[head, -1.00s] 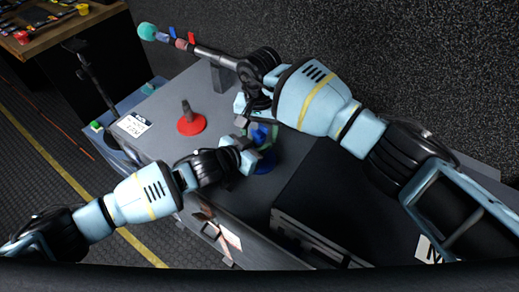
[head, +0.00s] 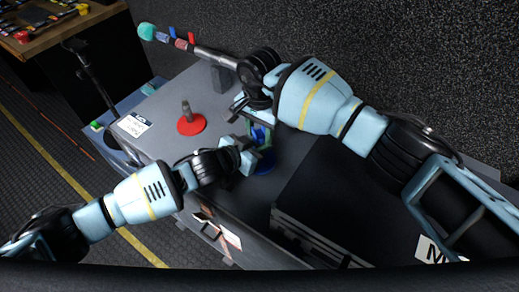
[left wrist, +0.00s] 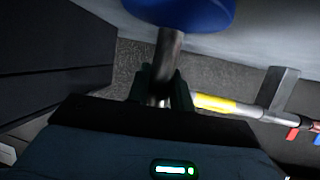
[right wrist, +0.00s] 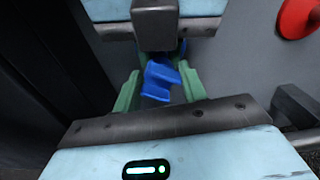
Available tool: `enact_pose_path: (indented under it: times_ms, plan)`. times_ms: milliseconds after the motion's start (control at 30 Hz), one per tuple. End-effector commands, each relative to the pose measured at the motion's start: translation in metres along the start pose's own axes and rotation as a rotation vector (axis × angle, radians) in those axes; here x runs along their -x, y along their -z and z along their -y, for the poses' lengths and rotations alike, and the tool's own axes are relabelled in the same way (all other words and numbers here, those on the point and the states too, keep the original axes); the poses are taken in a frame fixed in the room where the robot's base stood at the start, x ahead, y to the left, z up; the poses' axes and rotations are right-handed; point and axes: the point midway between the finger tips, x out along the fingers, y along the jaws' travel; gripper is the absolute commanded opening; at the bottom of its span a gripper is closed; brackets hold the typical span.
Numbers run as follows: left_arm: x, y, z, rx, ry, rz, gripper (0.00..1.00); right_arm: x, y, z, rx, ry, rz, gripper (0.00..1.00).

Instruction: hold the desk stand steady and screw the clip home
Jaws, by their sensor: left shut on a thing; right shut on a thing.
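The desk stand with a round blue base (head: 265,163) stands on the grey case top. Its dark post (left wrist: 170,50) shows in the left wrist view, with the base (left wrist: 180,12) at the top of that picture. My left gripper (left wrist: 160,90) is shut around the post. The blue clip (right wrist: 158,82) sits between the green fingers of my right gripper (right wrist: 160,92), which is shut on it above the stand. The clip (head: 261,135) also shows in the head view. The joint between clip and post is hidden, so I cannot tell how far it is threaded.
A second stand with a red base (head: 191,124) stands to the left on the same top. A pole with coloured bands (head: 185,45) rests in a grey holder (head: 222,78) behind. A black case (head: 335,190) stands close on the right. A white label (head: 134,124) lies at the left edge.

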Motion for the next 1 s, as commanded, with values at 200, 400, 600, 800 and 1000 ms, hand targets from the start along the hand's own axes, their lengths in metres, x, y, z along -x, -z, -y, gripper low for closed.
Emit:
enact_pose_path:
  times_ms: [200,400,600,800,1000]
  plan:
    - [-0.0001,-0.0002,-0.0002,0.0,0.0,0.0,0.0,0.0001,0.0001,-0.0002,-0.342,-0.001,0.0,0.14]
    - [-0.0001,-0.0002,-0.0002,0.0,0.0,0.0,0.0,-0.0005,0.0001,-0.0002,-0.625,-0.001,0.0,0.14]
    - [-0.0001,-0.0003,-0.0002,0.0,0.0,0.0,0.0,-0.0006,-0.0001,-0.0001,-0.756,-0.001,0.001,0.14]
    - [-0.0001,-0.0002,-0.0001,0.0,0.0,0.0,0.0,-0.0005,-0.0001,-0.0001,-0.764,-0.001,0.001,0.14]
    - [-0.0001,-0.0002,-0.0001,0.0,0.0,0.0,0.0,-0.0005,-0.0002,-0.0001,-0.762,-0.001,0.001,0.55]
